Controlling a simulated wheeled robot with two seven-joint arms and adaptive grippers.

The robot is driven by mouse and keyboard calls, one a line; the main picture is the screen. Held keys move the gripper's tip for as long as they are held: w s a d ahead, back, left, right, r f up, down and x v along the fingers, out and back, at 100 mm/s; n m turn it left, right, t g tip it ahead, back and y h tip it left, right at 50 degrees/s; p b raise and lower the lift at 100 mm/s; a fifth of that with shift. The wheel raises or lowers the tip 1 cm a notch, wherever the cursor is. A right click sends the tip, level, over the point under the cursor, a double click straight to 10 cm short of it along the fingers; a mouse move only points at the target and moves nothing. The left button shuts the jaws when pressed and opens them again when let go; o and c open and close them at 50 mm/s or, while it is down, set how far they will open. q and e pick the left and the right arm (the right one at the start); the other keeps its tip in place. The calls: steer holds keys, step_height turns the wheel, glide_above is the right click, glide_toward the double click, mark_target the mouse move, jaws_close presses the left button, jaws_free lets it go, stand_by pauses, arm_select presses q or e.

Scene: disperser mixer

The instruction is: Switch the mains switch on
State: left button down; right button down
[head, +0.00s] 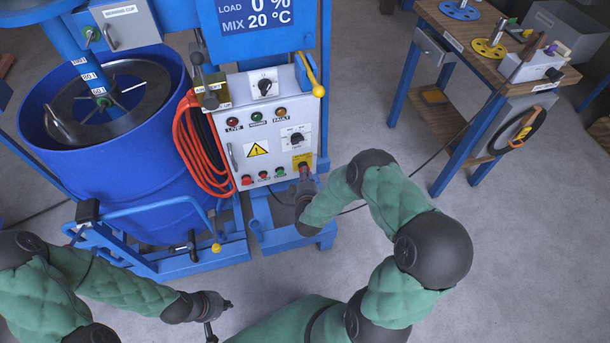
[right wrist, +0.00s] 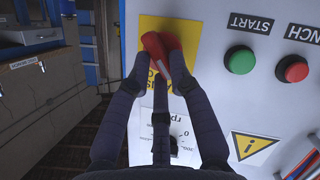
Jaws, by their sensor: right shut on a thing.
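The mains switch is a red rotary handle (right wrist: 158,48) on a yellow plate (right wrist: 183,33), low on the right side of the white control panel (head: 228,132). In the head view the yellow plate (head: 301,160) shows just above my right gripper (head: 304,173). My right gripper (right wrist: 159,74) is shut on the red handle, one finger on each side of it. The handle looks slightly tilted in the right wrist view; its exact setting is partly hidden by the fingers. My left gripper (head: 220,318) is open and empty, low over the floor, away from the panel.
Green and red push buttons (right wrist: 239,60) sit beside the switch. An orange cable coil (head: 200,150) hangs at the panel's left, beside a blue drum (head: 120,190). The display (head: 252,15) reads load 0 % and mix 20 °C. A workbench (head: 470,50) stands at right.

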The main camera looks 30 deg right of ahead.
steer(key=m+y, duration=0.2)
steer(key=m, duration=0.1)
steer(key=d+m+t+y, duration=0.1)
steer(key=m+y, duration=0.2)
steer(key=m, duration=0.1)
steer(key=d+f+m+t+y+b, duration=0.1)
steer(key=m+y, duration=0.1)
steer(key=m, duration=0.2)
steer(key=shift+s+d, duration=0.1)
steer(key=shift+s, duration=0.15)
stand_by(0.4)
stand_by(0.3)
steer(key=c, duration=1.1)
jaws_free()
steer(key=shift+r, duration=0.1)
steer(key=v, duration=1.2)
steer(key=shift+d, duration=0.2)
